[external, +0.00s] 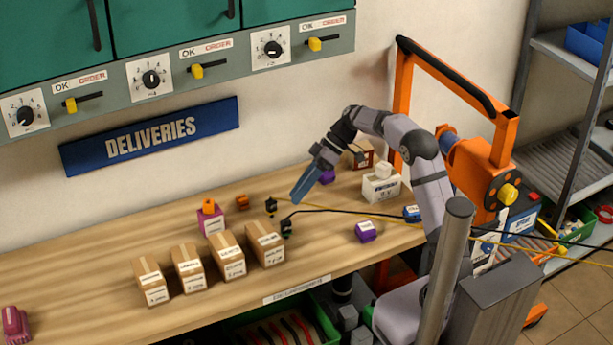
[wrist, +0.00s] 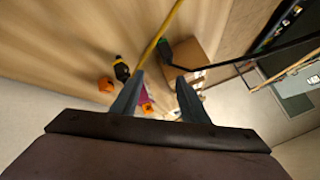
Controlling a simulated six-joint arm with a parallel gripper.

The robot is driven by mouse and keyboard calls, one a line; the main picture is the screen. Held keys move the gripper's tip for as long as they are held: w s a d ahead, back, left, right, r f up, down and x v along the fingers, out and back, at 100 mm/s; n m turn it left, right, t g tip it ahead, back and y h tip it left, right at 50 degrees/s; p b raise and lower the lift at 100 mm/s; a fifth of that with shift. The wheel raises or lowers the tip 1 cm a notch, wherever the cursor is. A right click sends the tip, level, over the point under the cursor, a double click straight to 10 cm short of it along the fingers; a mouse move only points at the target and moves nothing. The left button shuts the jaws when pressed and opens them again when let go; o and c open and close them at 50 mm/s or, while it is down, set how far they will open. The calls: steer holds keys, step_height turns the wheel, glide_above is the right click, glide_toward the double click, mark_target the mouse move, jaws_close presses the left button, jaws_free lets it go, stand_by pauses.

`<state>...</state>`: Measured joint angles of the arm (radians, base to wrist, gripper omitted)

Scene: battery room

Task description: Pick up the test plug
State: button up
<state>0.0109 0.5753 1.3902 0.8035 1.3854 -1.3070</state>
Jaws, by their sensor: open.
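No label marks the test plug, so I cannot tell which piece it is. A black plug with a yellow part (external: 271,206) stands on the bench and shows in the wrist view (wrist: 122,70). A dark plug with a green part (external: 286,228) is on the black cable, also in the wrist view (wrist: 165,48). A small orange piece (external: 242,201) lies left of them. A magenta block with an orange top (external: 210,220) stands farther left. My gripper (external: 296,199) is open and empty above the bench, right of the black-yellow plug; both fingers show in the wrist view (wrist: 157,95).
Several cardboard boxes (external: 228,257) stand in a row at the bench's front. A yellow cable (external: 340,211) and a black cable (external: 330,209) cross the bench. Purple blocks (external: 366,232) and a white box (external: 381,187) are at the right. The bench's left part is mostly clear.

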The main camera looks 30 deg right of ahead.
mark_target(267, 209)
steer(key=w+a+n+y, duration=0.1)
steer(key=w+n, duration=0.1)
steer(key=w+a+n+y+b, duration=0.1)
steer(key=w+a+n, duration=0.1)
steer(key=w+a+n+y+b, duration=0.1)
steer(key=w+n+y, duration=0.1)
steer(key=w+n, duration=0.1)
steer(key=shift+a+f, duration=0.3)
steer(key=shift+a, duration=0.05)
step_height(267, 209, down, 8)
steer(key=shift+r, duration=0.2)
steer(key=shift+p+x, duration=0.55)
steer(key=shift+x, duration=2.05)
steer(key=shift+r, duration=0.1)
jaws_close()
